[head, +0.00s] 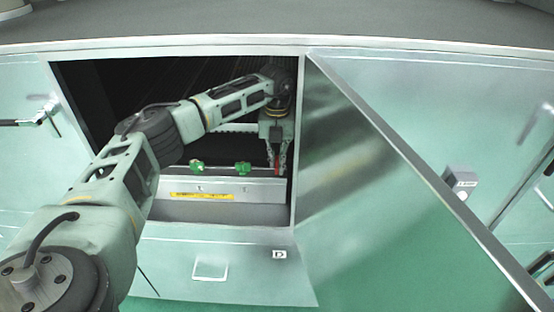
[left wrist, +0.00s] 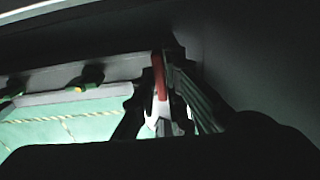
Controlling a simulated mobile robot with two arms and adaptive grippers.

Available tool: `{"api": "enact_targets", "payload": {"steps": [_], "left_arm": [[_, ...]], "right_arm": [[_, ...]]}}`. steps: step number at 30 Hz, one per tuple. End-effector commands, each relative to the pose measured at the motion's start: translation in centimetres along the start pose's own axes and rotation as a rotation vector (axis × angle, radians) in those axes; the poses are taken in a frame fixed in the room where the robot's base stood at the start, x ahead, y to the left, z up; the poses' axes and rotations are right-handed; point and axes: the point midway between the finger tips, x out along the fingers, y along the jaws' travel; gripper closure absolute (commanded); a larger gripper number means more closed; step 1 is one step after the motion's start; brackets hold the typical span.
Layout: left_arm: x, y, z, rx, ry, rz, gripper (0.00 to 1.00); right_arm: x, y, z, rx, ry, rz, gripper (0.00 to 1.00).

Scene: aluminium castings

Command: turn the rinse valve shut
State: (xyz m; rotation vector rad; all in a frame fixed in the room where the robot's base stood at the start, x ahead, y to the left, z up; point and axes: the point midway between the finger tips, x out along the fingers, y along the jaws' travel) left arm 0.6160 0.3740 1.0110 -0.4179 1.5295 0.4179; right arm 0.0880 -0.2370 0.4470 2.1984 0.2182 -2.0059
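A red valve handle (head: 277,158) stands upright at the right end of a pipe inside the open cabinet. Its label cannot be read. My left arm reaches in through the opening, and my left gripper (head: 277,163) points down over the handle with a finger on each side. In the left wrist view, the red handle (left wrist: 158,76) lies between the fingertips of the left gripper (left wrist: 163,62), which close in on it and appear to touch it. The lower part of the handle is partly hidden by the fingers. My right gripper is not clearly seen.
Two green valve handles (head: 196,166) (head: 243,168) sit on the pipe to the left. A sill with a yellow label (head: 203,196) lies below. The cabinet's right side wall is close to the gripper. An open door (head: 390,190) stands at the right.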

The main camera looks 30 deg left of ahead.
Motion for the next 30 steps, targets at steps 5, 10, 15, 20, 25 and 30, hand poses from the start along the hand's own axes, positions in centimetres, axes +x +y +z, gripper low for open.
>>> {"api": "enact_targets", "payload": {"steps": [5,10,15,20,25,30], "left_arm": [[-0.2,0.0,0.1,-0.001,-0.003,-0.002,0.74],[-0.1,0.0,0.0,-0.001,-0.001,-0.001,0.72],[-0.2,0.0,0.0,-0.002,0.0,-0.001,0.72],[-1.9,-0.1,0.1,-0.002,-0.002,-0.003,0.72],[-4.9,0.0,0.1,-0.002,-0.003,-0.003,0.72],[-6.9,0.0,0.1,-0.002,-0.002,-0.002,0.72]], "right_arm": [[0.0,0.0,0.0,0.0,0.0,0.0,0.6],[0.0,0.0,0.0,0.0,0.0,0.0,0.6],[0.0,-0.1,0.0,-0.001,0.0,-0.002,0.6],[0.0,-0.2,0.0,-0.001,0.0,-0.002,0.6],[0.0,-0.2,0.0,0.0,0.0,-0.002,0.6],[0.0,-0.2,0.0,0.0,0.0,-0.002,0.6]]}}
